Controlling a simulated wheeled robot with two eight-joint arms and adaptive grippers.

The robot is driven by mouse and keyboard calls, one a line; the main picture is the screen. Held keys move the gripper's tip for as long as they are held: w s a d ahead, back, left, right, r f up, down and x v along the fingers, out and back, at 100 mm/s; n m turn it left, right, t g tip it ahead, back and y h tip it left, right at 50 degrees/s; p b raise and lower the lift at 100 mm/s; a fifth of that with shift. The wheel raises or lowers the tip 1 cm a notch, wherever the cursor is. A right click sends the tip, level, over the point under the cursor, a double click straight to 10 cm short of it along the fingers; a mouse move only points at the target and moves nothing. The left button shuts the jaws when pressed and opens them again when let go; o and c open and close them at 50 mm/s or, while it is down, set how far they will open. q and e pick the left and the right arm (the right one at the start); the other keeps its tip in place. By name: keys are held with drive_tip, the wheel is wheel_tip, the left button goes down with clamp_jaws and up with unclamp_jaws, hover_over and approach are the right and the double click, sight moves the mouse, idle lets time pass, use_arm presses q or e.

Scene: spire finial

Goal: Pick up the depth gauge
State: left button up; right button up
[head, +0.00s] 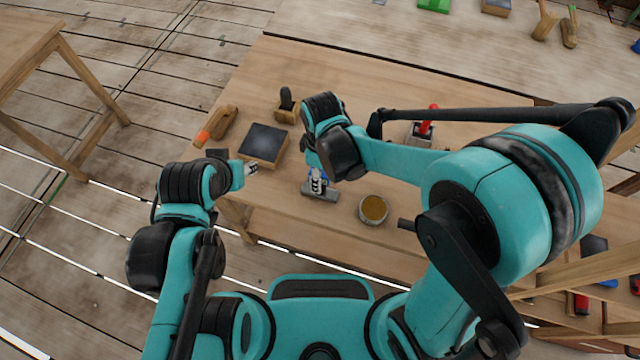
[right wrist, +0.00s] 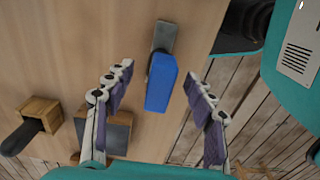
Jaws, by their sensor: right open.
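The tool that looks like the depth gauge has a blue block-shaped body (right wrist: 161,82) and a flat grey metal piece (right wrist: 164,36). In the head view its grey part (head: 322,193) lies on the workbench, and my right gripper hides much of the blue. My right gripper (right wrist: 157,75) is open above it, with one finger on each side of the blue body in the wrist view. I cannot tell whether the fingers touch it. My left gripper (head: 252,168) hangs near the bench's left edge, beside the dark-topped block; its jaws are too small to read.
On the workbench (head: 350,80) are a dark-topped wooden block (head: 263,142), a wooden holder with a dark tool (head: 287,104), a wooden plane-like tool (head: 217,124), a round tin (head: 373,209) and a red-handled tool (head: 428,120). The far bench top is mostly clear.

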drive_tip(key=b, duration=0.2)
hover_over(327, 194)
drive_tip(key=w+a, duration=0.1)
drive_tip(key=a, duration=0.1)
wheel_tip(327, 194, down, 5)
drive_tip(key=shift+w+r, duration=0.1)
drive_tip(key=shift+r, duration=0.2)
clamp_jaws()
drive_tip(key=shift+r, duration=0.1)
